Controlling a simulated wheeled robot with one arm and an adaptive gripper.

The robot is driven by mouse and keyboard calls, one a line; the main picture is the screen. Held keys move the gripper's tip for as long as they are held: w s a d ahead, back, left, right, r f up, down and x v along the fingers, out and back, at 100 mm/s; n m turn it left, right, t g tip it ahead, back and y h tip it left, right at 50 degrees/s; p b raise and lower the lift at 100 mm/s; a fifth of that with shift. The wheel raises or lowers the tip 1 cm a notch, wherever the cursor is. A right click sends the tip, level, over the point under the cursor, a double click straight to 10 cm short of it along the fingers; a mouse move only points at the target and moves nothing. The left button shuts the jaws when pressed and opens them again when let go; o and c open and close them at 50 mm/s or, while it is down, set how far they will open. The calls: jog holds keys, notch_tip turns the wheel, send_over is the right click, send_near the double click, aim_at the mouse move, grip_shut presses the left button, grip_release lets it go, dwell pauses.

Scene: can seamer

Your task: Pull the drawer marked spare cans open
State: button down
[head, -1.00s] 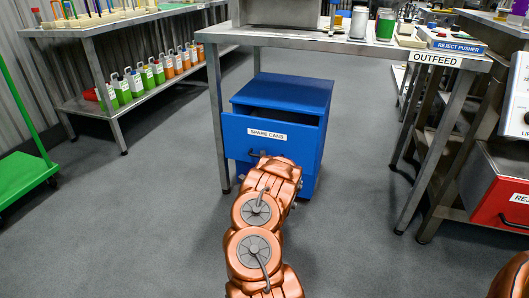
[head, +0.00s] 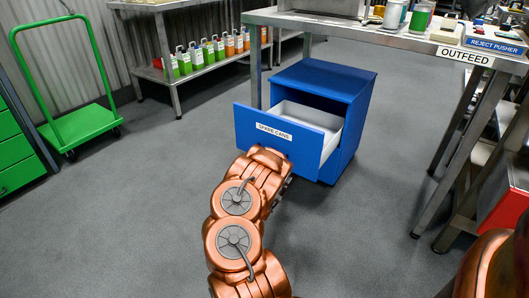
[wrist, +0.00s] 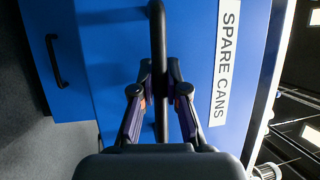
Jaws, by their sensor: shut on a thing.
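The blue drawer marked SPARE CANS (head: 262,135) stands well out of its blue cabinet (head: 345,90) in the head view, with its pale inner tray (head: 312,112) showing. In the wrist view the drawer front (wrist: 190,40) and its label (wrist: 226,62) appear turned sideways. My gripper (wrist: 160,85) is shut on the drawer's dark bar handle (wrist: 157,35), one finger on each side of it. In the head view my copper arm hides the gripper and the handle. The part of the tray that shows looks empty.
A second dark handle (wrist: 57,60) shows on a lower blue front. The steel table marked OUTFEED (head: 360,32) stands over the cabinet, its legs close by. A green trolley (head: 80,125) and a shelf with several coloured bottles (head: 205,52) stand left. Grey floor around the drawer is clear.

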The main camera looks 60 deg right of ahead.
jog(key=c, duration=1.2)
grip_release()
jog(key=shift+v, duration=5.95)
